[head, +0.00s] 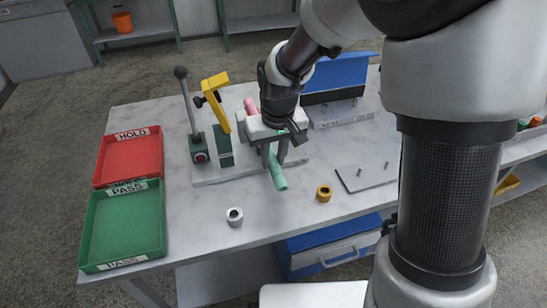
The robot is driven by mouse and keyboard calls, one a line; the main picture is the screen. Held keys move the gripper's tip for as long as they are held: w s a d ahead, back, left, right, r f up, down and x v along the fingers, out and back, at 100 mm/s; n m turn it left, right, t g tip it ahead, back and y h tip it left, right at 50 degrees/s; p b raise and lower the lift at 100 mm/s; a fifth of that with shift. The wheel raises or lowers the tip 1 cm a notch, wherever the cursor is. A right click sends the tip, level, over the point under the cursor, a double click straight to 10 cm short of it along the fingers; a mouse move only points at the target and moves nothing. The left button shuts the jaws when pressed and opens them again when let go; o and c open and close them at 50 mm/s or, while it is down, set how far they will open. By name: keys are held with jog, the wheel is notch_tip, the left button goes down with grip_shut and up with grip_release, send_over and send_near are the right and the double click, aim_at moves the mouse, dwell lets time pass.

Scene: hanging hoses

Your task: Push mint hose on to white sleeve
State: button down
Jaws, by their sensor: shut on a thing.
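The mint hose (278,174) hangs down at a slant, with its lower end above the tabletop. My gripper (273,157) is shut on the mint hose near its upper visible part. The hose above the fingers is hidden by the gripper. A short white ring (234,217), which looks like the white sleeve, stands upright on the table near its front edge. It is to the left of and nearer than the hose end, clearly apart from it.
A yellow ring (324,193) stands to the right. A pink hose (251,107) shows behind my gripper. A lever with a black knob (181,73) and a yellow-handled clamp (214,90) stand left. Red (130,157) and green (122,226) trays sit at far left. A pegged plate (368,176) lies right.

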aim_at(276, 167)
jog(key=shift+w+a+r, duration=0.15)
jog(key=shift+w, duration=0.35)
dwell(0.5)
jog(key=c, duration=1.4)
grip_release()
jog(key=shift+c, duration=0.2)
jog(key=s+r+p, duration=0.3)
jog(key=r, duration=1.4)
jog(key=shift+d, duration=0.45)
